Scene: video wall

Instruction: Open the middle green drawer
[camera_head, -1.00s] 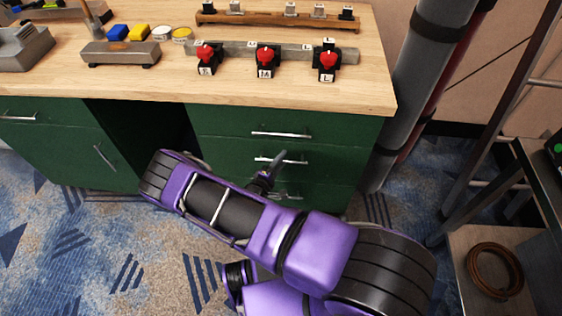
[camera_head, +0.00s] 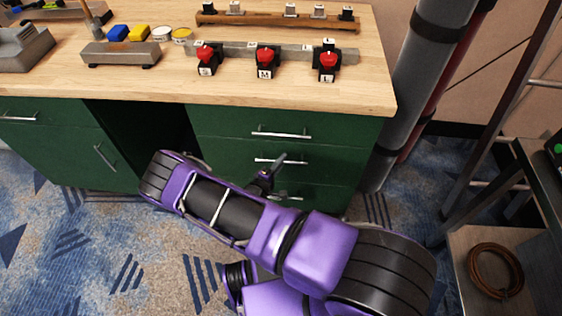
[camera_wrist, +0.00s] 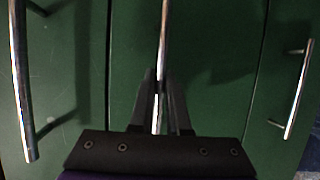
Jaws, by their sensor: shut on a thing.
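The middle green drawer (camera_head: 228,156) is in the right-hand stack under the workbench in the head view. Its front also fills the centre of the wrist view (camera_wrist: 205,70). Its silver bar handle (camera_head: 280,160) runs up the middle of the wrist view (camera_wrist: 164,40). My gripper (camera_wrist: 160,85) is shut on this handle, with a dark finger on each side of the bar. In the head view my purple arm hides much of the gripper and part of the lower drawer. The middle drawer looks flush, or nearly so, with its neighbours.
The top drawer handle (camera_head: 281,134) and bottom drawer handle (camera_head: 288,197) are close by on either side. A grey pipe (camera_head: 420,75) stands right of the workbench (camera_head: 290,92). A metal shelf (camera_head: 520,200) is further right. Patterned carpet (camera_head: 110,250) lies open in front.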

